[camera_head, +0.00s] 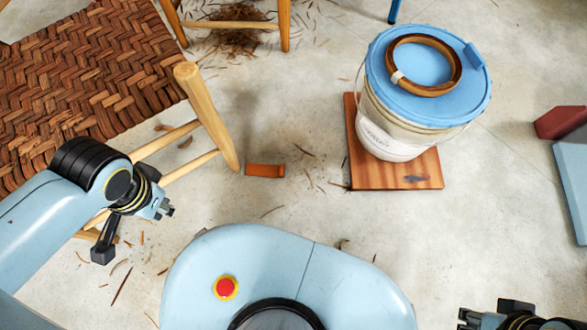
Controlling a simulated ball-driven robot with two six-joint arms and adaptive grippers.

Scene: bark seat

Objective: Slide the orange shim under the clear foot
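The orange shim (265,171) lies flat on the floor, just right of the foot (232,165) of the woven stool's near right leg. A small gap seems to separate them. My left gripper (136,232) is left of and nearer than that foot, in front of the stool's lower rungs. Its two fingers are spread apart with no object seen between them. It partly hides the stool's lower left part. My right gripper (490,317) is at the bottom right corner, mostly cut off, far from the shim; its opening is unclear.
The woven-seat stool (85,75) fills the upper left. A white bucket (395,128) with a blue lid and a brown ring stands on a wooden board (412,172) to the right. Bark strips are scattered about. Floor between shim and board is mostly free.

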